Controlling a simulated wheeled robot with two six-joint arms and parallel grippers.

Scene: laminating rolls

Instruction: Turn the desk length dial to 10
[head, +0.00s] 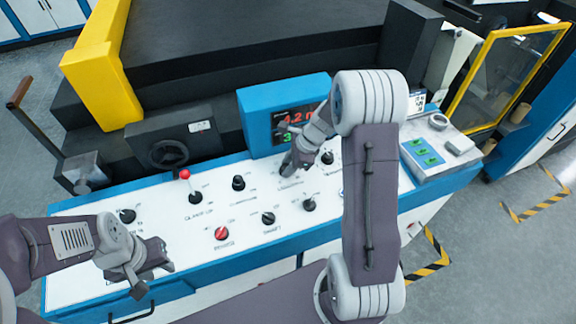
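A white control panel (180,240) with blue edges carries several black dials and a red one. Most labels are too small to read, so I cannot tell which dial is the desk length dial. My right gripper (289,170) points down at the panel just in front of the blue display box (258,110). Its fingers cover whatever dial is under them; contact and opening cannot be made out. My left gripper (140,284) is low over the panel's left front, apart from the dials, its finger opening unclear. The display shows red and green digits, partly hidden by my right arm.
A red-topped lever (186,180) stands up from the panel's back left. Black dials (268,218) and a red dial (222,233) lie in front. A dark machine bed (240,50) rises behind.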

